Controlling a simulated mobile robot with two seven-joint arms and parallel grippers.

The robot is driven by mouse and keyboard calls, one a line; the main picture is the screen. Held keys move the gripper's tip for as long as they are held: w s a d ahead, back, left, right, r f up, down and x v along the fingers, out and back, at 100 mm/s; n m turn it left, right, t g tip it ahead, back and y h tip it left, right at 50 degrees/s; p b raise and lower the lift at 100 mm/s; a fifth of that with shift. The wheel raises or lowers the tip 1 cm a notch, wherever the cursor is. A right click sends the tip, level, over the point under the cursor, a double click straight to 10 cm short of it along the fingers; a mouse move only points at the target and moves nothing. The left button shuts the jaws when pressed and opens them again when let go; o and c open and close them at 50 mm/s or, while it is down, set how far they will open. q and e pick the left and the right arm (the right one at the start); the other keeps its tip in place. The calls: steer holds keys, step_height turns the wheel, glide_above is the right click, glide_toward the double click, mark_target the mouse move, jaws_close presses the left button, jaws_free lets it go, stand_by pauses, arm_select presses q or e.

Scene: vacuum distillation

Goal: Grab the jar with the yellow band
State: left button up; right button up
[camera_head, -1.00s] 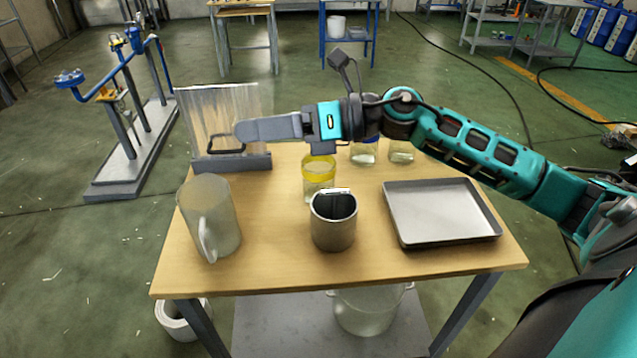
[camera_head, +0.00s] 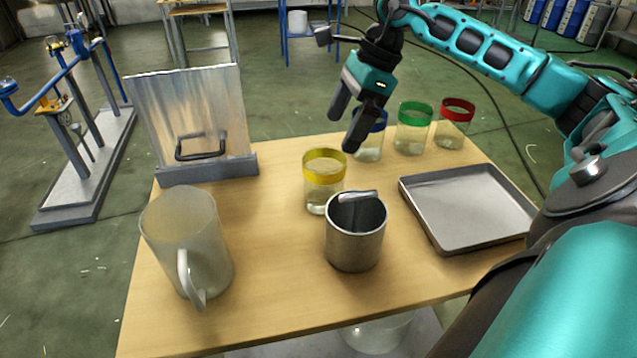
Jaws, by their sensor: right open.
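The jar with the yellow band (camera_head: 323,189) is clear glass with pale contents and stands upright on the wooden table, just behind the metal cup. My right gripper (camera_head: 344,130) is open and empty. It points downward above the table, up and to the right of the yellow-banded jar in the picture, and apart from it. It partly covers the jar with the blue band (camera_head: 370,146) behind it. My left gripper is not in view.
A metal cup (camera_head: 354,245) stands close in front of the yellow-banded jar. Green-banded (camera_head: 412,134) and red-banded (camera_head: 452,130) jars stand at the back right. A metal tray (camera_head: 440,236) lies right; a frosted pitcher (camera_head: 190,240) and a metal plate with a handle (camera_head: 190,115) stand left.

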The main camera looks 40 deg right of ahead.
mark_target(324, 171)
steer(key=shift+s+x, duration=0.1)
steer(key=shift+x, duration=2.55)
steer(key=shift+s+x, duration=0.15)
steer(key=shift+x, duration=2.5)
steer(key=shift+c, duration=0.3)
steer(key=c, duration=1)
steer(key=shift+r, duration=0.1)
